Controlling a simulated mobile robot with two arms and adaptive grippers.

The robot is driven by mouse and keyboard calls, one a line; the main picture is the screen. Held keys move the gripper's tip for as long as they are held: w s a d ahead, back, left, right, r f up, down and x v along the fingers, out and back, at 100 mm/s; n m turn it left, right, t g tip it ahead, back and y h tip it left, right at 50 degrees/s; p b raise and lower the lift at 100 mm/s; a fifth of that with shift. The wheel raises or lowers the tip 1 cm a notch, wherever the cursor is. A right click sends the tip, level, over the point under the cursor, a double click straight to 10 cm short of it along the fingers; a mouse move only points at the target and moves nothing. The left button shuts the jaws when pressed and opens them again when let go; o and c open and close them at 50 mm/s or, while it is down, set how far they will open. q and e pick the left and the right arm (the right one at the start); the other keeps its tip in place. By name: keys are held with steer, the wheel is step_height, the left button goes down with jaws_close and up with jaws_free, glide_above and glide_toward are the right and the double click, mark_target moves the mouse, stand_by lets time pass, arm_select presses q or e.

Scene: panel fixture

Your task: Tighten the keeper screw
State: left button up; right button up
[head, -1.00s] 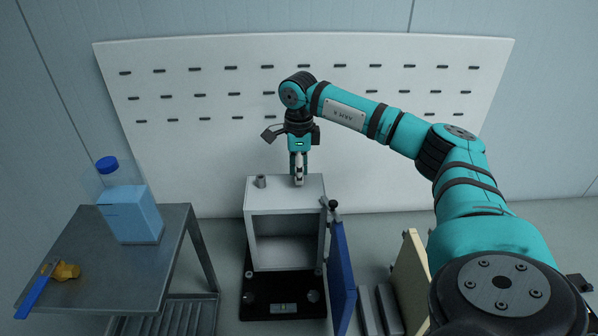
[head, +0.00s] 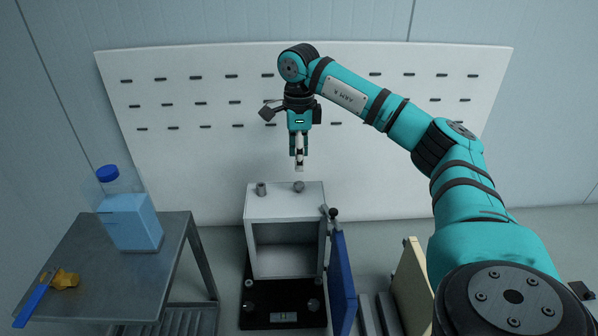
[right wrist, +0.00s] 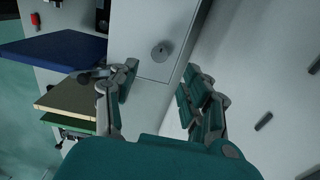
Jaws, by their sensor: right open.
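A grey open-fronted box (head: 252,232) stands on a black base. Two small round grey pieces stand on its top: a left one (head: 261,189) and a right one (head: 299,187), which looks like the keeper screw. In the right wrist view a round slotted head (right wrist: 162,51) sits on the pale top, just beyond the fingers. My right gripper (head: 299,164) points down above the right piece, a small gap apart from it. In the right wrist view my right gripper (right wrist: 160,82) has its fingers spread, with nothing between them. My left gripper is not in view.
A blue door (head: 342,275) stands open at the box's right. A tan board (head: 411,285) stands further right. A metal table (head: 130,275) at left holds a blue-liquid bottle (head: 131,222) and a blue-handled tool (head: 38,298). A slotted white panel (head: 200,165) is behind.

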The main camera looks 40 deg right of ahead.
steer(key=shift+r, duration=2.35)
